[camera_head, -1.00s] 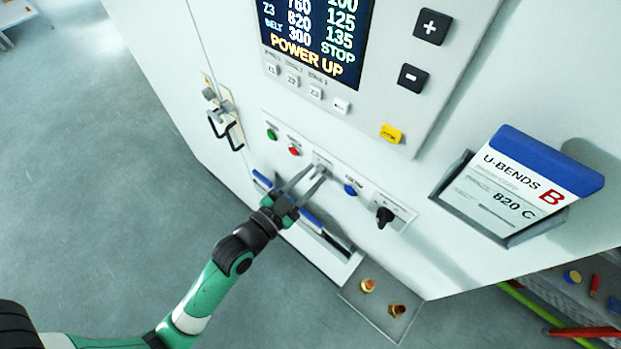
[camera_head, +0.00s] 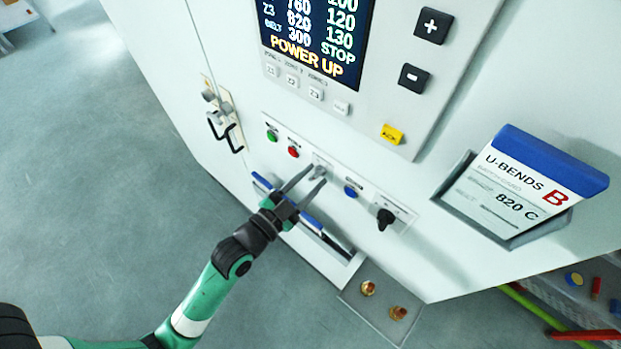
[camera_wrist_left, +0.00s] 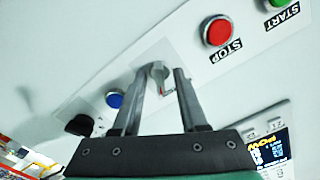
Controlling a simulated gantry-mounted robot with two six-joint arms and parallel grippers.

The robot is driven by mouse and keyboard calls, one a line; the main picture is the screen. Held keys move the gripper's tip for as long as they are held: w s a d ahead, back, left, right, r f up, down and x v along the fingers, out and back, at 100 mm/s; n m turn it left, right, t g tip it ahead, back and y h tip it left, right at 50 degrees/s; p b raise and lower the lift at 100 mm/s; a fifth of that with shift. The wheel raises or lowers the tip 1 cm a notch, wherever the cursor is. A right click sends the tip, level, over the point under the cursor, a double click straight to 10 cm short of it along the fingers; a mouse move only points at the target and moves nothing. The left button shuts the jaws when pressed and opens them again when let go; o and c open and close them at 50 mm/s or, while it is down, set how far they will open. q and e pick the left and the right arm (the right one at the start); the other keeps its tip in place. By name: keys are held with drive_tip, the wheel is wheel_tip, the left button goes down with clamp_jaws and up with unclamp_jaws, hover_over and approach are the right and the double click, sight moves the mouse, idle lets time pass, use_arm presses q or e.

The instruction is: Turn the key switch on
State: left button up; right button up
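The key switch (camera_head: 318,173) is a small silver knob on a pale plate in the cabinet's control row, between the red button and the blue button. In the left wrist view the key switch (camera_wrist_left: 157,76) stands between my fingertips, with a small red mark beside it. My left gripper (camera_head: 318,175) is open, its fingers reaching toward the panel on either side of the knob. In the wrist view the left gripper (camera_wrist_left: 160,74) shows a gap between each finger and the knob. My right gripper is in neither view.
The green start button (camera_head: 272,135), red stop button (camera_head: 293,152), blue button (camera_head: 351,190) and black rotary knob (camera_head: 385,218) share the row. Below are a blue-edged slot (camera_head: 325,236) and a tray (camera_head: 365,312) with brass pieces. A sign holder (camera_head: 470,215) juts out at right.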

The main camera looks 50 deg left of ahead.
use_arm(q)
drive_tip(key=s+d+b, duration=0.1)
drive_tip(key=s+b, duration=0.1)
drive_tip(key=s, duration=0.9)
drive_tip(key=shift+s+d, duration=0.25)
